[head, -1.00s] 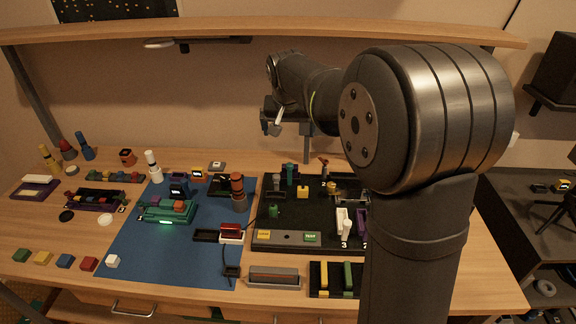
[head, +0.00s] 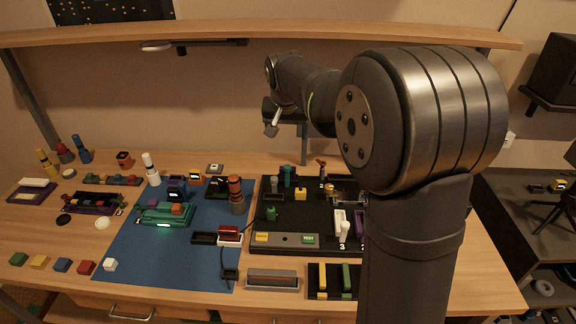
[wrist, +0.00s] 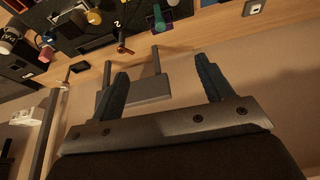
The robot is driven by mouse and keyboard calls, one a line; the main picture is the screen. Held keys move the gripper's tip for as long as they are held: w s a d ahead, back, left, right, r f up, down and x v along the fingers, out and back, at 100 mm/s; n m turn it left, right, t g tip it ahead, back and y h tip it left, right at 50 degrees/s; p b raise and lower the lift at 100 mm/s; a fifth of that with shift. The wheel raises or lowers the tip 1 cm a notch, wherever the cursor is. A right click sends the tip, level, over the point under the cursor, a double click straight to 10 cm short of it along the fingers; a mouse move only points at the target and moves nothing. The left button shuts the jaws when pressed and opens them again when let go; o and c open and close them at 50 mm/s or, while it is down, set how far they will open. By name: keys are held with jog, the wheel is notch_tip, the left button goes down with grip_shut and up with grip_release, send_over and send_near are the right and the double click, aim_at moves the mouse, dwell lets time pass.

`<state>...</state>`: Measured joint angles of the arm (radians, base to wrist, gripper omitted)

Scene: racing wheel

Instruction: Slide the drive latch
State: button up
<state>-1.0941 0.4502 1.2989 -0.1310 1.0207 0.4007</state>
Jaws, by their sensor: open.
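My gripper (head: 288,122) hangs in the air near the wall, above the back edge of the bench, well apart from the parts on it. In the wrist view its two dark fingers (wrist: 163,72) are spread wide with nothing held between them. I cannot tell which part is the drive latch. My arm hides the board's right side.
A blue mat (head: 130,262) with a green device (head: 165,215) and a red-topped cylinder (head: 236,192) lies left of the board. Small colored blocks line the front left. A wooden shelf (head: 200,32) runs above. A grey plate on two rods (wrist: 137,92) shows beyond my fingers.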

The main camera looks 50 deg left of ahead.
aim_at(288, 166)
jog(key=shift+w+f+m, duration=0.1)
jog(key=shift+w+m, duration=0.3)
jog(key=shift+m, duration=0.3)
jog(key=c, duration=0.4)
jog(key=w+m, duration=0.1)
jog(key=m, duration=0.1)
jog(key=w+m+g, duration=0.1)
jog(key=m, duration=0.1)
jog(key=w+m+g, duration=0.1)
jog(key=m, duration=0.2)
jog(key=shift+w+d+f, duration=0.15)
jog(key=shift+d+f, duration=0.05)
jog(key=shift+f, duration=0.15)
jog(key=shift+c, duration=0.8)
jog(key=w+m+g, duration=0.3)
jog(key=w+m, duration=0.2)
jog(key=m, duration=0.7)
jog(key=shift+y, duration=0.3)
jog(key=x, duration=1.6)
jog(key=shift+s+d+f, duration=0.1)
jog(key=shift+s+f, duration=0.25)
jog(key=shift+s, duration=0.05)
